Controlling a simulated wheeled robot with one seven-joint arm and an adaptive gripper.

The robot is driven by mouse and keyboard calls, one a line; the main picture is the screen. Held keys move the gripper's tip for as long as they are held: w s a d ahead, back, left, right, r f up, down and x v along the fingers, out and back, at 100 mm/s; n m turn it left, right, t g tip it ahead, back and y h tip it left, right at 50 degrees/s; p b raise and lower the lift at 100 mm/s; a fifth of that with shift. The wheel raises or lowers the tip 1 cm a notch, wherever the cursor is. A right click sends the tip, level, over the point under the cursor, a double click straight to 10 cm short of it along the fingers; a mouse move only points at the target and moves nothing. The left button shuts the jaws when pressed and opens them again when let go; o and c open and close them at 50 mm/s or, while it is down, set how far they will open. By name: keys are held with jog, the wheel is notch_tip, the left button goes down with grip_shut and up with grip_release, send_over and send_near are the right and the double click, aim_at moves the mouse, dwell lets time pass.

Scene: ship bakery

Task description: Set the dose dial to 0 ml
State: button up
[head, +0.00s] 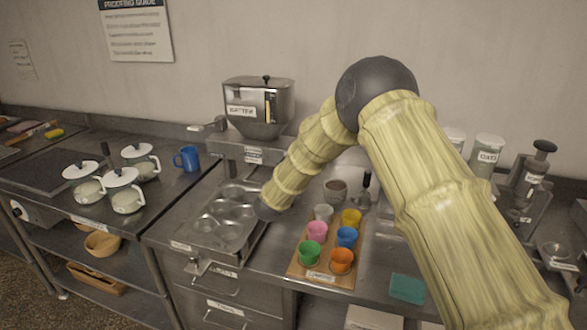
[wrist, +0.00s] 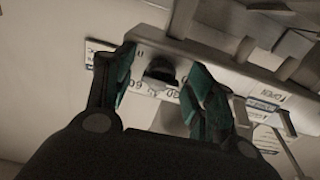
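The dose dial (wrist: 160,72) is a small dark knob on a pale plate in the wrist view, with a light mark at its lower edge. Printed numbers curve below it, partly cut off by my fingers and blurred; I cannot tell its exact setting. My gripper (wrist: 161,74) is open, with one teal finger on each side of the knob and gaps visible between. The head view shows the steel batter dispenser (head: 258,108) at the back; the dial cannot be made out there, and my arm hides the gripper.
A muffin tin (head: 228,222) lies below the dispenser. A wooden board (head: 322,279) with several coloured cups is to its right. Several lidded pots (head: 122,195) and a blue mug (head: 187,158) stand to the left. A plate marked OPEN (wrist: 268,101) is right of the dial.

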jog(key=shift+a, duration=0.1)
jog(key=v, duration=1.2)
jog(key=shift+r, duration=0.1)
